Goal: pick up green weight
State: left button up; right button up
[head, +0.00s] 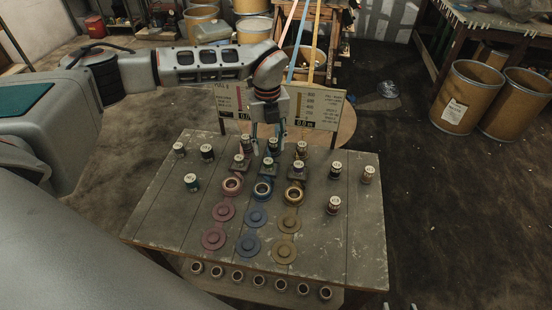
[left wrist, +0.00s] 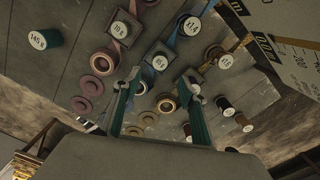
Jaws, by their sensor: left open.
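The green weight (head: 191,182) is a short teal-green cylinder with a pale top. It stands upright on the left part of the table in the head view. In the left wrist view the green weight (left wrist: 46,38), its top marked 145 g, is at the upper left, well away from the fingers. My left gripper (head: 267,138) is over the back middle of the table, to the right of the green weight. Its fingers (left wrist: 163,88) are apart with nothing held between them. The tips of my right gripper (head: 400,306) barely show at the bottom edge, apart; the rest is cut off.
Several other weights stand around it, including a dark one (head: 207,152) and one at the right (head: 334,205). Pink, blue and yellow discs (head: 256,217) fill the table's middle. Two sign boards (head: 318,108) stand behind. The table's left front is clear.

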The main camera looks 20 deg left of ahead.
aim_at(268, 161)
pick_arm(q)
jog(key=f, duration=0.7)
jog(key=shift+w+a+f+p, duration=0.25)
jog(key=shift+a+f+p, duration=0.05)
jog(key=shift+a+p, duration=0.05)
grip_shut()
